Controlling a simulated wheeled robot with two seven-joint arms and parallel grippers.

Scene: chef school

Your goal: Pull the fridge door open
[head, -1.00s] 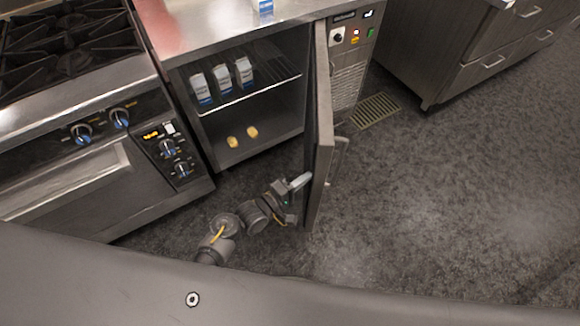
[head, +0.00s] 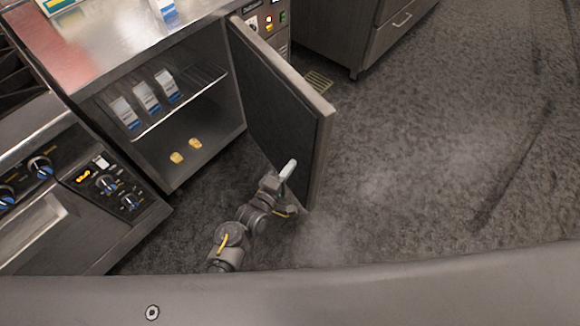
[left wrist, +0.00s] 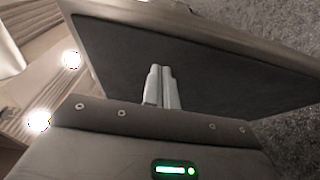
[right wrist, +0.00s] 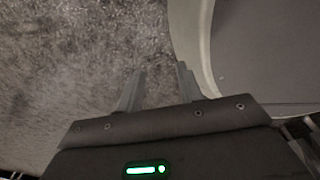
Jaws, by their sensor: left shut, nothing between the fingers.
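The fridge (head: 180,135) under the steel counter is open, and its interior shows. Its door (head: 279,115) stands swung out to the right, with the dark inner panel facing left. My left gripper (head: 288,169) is at the inner face of the door, near its lower free edge. In the left wrist view the gripper's fingers (left wrist: 162,87) are together and empty, pointing at the dark inner panel of the door (left wrist: 215,60); I cannot tell whether they touch it. The door's outer handle is hidden now. My right gripper (right wrist: 158,88) is open and empty above the floor.
Several cartons (head: 147,97) stand on the fridge shelf, and two yellow items (head: 177,157) lie below. A stove (head: 60,195) is at the left. A drawer cabinet (head: 345,30) stands at the back. The floor (head: 430,150) right of the door is clear.

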